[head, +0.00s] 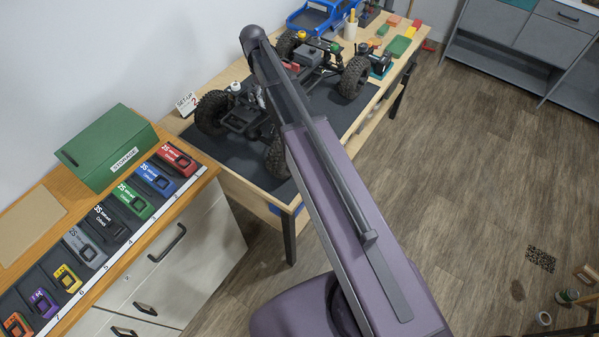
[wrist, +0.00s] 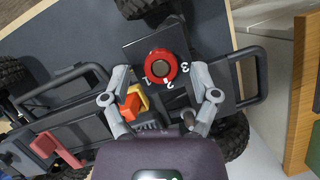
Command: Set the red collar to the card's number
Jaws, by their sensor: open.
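The red collar (wrist: 151,72) shows in the wrist view as a ring around a brown knob on a dark plate. White numbers 1, 2 and 3 are printed beside it, on the side facing my gripper. I cannot tell which number it is set to. My gripper (wrist: 160,72) is open, one finger on each side of the collar, with visible gaps; contact is not visible. The white set-up card (head: 187,104) stands at the table's left edge in the head view and appears to read 2. My gripper is hidden behind my arm in that view.
The crawler chassis (head: 240,120) with large black tyres stands on a dark mat (head: 203,143). In the wrist view, orange and yellow parts (wrist: 132,103) lie close to the left finger, and a black tube bar (wrist: 262,75) is at right. A green storage box (head: 108,147) stands on the left counter.

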